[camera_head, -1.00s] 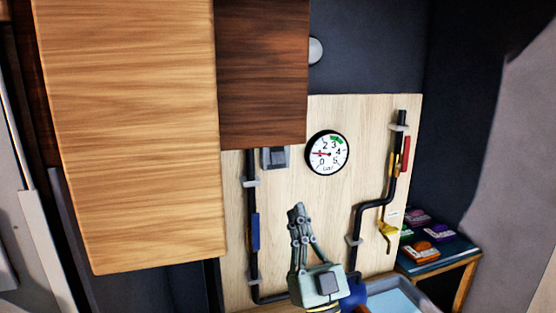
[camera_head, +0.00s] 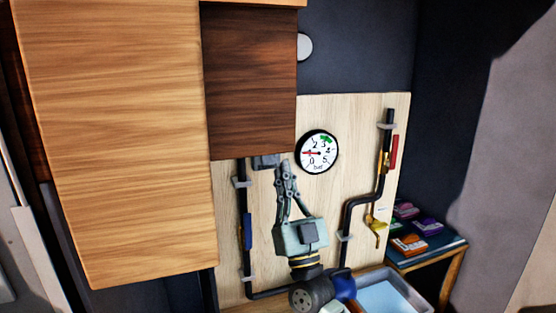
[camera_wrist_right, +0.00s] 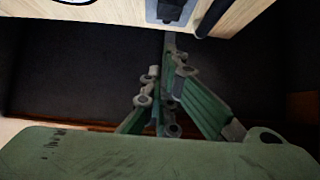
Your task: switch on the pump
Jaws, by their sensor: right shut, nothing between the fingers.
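A grey switch box (camera_head: 265,161) with a dark switch is mounted on the pale board, just below the dark wooden cabinet. In the right wrist view, the switch box (camera_wrist_right: 171,11) shows at the top edge. Its switch position cannot be told. My right gripper (camera_head: 282,166) is shut and empty, pointing up, with its fingertips beside the box's right side in the head view. The right gripper (camera_wrist_right: 169,42) also shows in the wrist view, its tips close below the box; contact cannot be told. A blue rounded thing (camera_head: 343,287), perhaps the pump, is partly hidden behind my arm.
A round gauge (camera_head: 318,152) with a red needle hangs right of the box. A water basin (camera_head: 412,291) and a side table (camera_head: 440,250) stand lower right. The dark cabinet (camera_head: 252,80) hangs close above.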

